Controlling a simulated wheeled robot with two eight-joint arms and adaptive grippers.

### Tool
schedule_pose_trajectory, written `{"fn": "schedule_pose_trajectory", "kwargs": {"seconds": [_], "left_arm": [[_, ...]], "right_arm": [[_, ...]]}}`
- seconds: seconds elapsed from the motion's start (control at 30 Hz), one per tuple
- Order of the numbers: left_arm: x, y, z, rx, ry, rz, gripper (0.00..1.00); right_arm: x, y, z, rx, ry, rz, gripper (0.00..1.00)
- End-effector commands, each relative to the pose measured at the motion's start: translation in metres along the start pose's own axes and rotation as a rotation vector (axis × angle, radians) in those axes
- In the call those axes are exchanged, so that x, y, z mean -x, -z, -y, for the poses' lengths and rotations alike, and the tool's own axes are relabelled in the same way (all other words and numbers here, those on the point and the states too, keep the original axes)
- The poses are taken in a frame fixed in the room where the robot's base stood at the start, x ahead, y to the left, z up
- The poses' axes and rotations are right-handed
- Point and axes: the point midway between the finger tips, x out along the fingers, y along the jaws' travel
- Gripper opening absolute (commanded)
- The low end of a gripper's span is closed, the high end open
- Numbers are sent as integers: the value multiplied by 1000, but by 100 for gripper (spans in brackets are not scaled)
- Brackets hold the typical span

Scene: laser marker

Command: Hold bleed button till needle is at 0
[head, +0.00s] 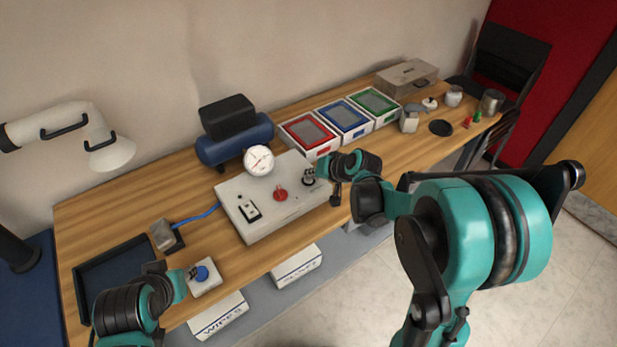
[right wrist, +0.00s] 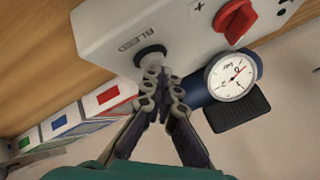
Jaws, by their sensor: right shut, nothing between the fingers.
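The light grey control box (head: 262,226) stands mid-table with a red knob (head: 280,194) and a round white pressure gauge (head: 258,160) behind it. The black bleed button, labelled BLEED, shows in the right wrist view (right wrist: 150,56). My right gripper (right wrist: 160,74) is shut and empty, its fingertips at the button; I cannot tell whether they press it. The gauge also shows in the right wrist view (right wrist: 231,76), its red needle pointing up and right; the digits are too small to read surely.
A blue compressor (head: 234,148) stands behind the box. Red (head: 308,132), blue (head: 345,118) and green (head: 376,102) framed trays line the back right. A dark tray (head: 112,262) lies at the left.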

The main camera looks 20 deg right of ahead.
Motion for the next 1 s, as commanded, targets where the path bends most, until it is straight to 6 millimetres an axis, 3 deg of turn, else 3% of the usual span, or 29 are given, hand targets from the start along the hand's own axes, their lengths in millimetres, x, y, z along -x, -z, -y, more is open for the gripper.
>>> {"fn": "schedule_pose_trajectory", "kwargs": {"seconds": [1.0], "left_arm": [[11,8,0,0,0,0,31]], "right_arm": [[12,9,9,0,0,0,0]]}}
